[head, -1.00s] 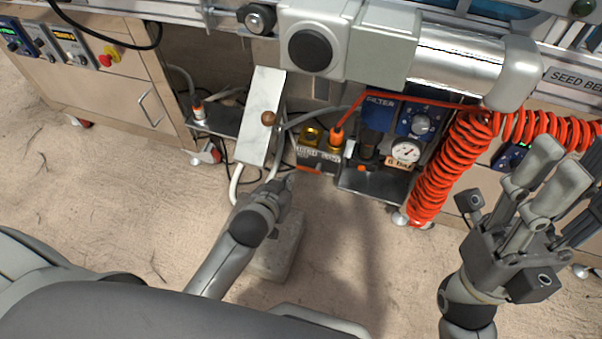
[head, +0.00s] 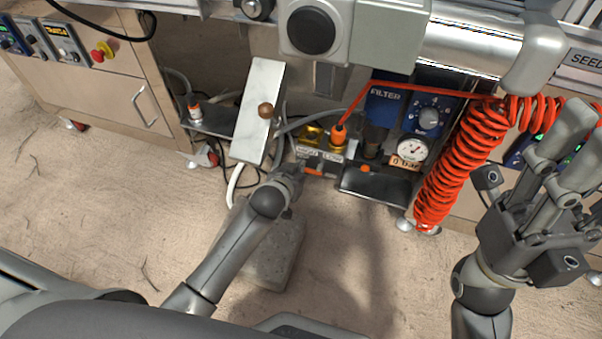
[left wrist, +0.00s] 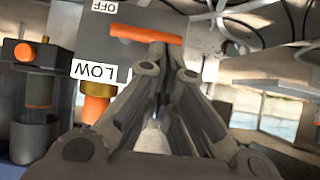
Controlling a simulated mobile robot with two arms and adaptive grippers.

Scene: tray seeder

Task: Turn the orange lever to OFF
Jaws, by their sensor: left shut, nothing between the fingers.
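The orange lever (left wrist: 146,35) lies crosswise above my left gripper's fingertips (left wrist: 167,72) in the left wrist view, with an OFF label (left wrist: 105,6) above its left end. In the head view, a small orange part of the lever (head: 316,173) shows beside my left gripper (head: 291,177), below the brass fittings. The left gripper is shut and empty, close to the lever; whether they touch is unclear. My right gripper (head: 577,148) is raised at the right, its fingers apart and empty.
A gauge (head: 413,150) with a "0 bar" label, a blue filter (head: 384,105) and a coiled orange hose (head: 465,160) stand right of the valve. A tilted white plate with a brown knob (head: 259,112) stands close left.

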